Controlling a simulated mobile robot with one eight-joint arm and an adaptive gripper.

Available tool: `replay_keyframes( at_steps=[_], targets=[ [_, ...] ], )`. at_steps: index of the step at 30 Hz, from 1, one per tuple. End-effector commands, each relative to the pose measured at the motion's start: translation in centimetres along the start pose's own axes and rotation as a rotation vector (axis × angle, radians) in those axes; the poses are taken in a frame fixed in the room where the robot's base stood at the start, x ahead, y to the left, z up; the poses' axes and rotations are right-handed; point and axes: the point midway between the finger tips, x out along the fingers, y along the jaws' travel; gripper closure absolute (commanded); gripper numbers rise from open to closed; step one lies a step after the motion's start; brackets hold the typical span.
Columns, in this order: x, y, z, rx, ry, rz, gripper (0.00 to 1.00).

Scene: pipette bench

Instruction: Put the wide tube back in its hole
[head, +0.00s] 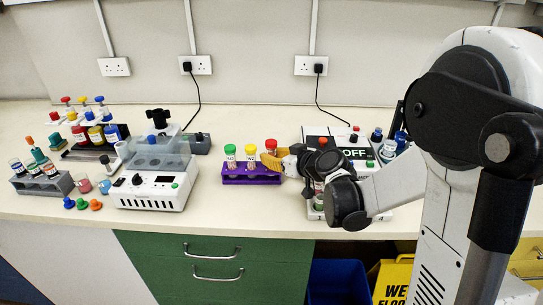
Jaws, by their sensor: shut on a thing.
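The wide tube with a red cap (271,146) is at the right end of the purple rack (250,180). Its cap is about level with, or slightly higher than, the green-capped tube (230,151) and yellow-capped tube (250,151) standing in the same rack. My gripper (270,160) reaches in from the right, and its orange fingers are shut on the red-capped tube just below the cap. The fingers hide most of the tube's body. Its lower end and hole are hidden, so I cannot tell how far it sits in the rack.
A white device with an OFF display (354,153) stands right, partly behind my arm. A white device with a dial (152,192) is left of the rack. Coloured bottles (95,134) and a grey rack (42,185) stand farther left. The counter in front of the purple rack is clear.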

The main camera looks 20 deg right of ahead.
Motion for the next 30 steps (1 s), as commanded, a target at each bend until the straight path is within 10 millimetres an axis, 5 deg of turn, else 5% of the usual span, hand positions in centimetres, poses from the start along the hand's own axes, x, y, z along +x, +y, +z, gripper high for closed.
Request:
replay_keyframes(
  at_steps=[28, 29, 30],
  targets=[
    [0.6, 0.0, 1.5, 0.000, 0.000, 0.000, 1.00],
    [0.6, 0.0, 1.5, 0.000, 0.000, 0.000, 0.69],
    [0.6, 0.0, 1.5, 0.000, 0.000, 0.000, 0.56]
  ],
)
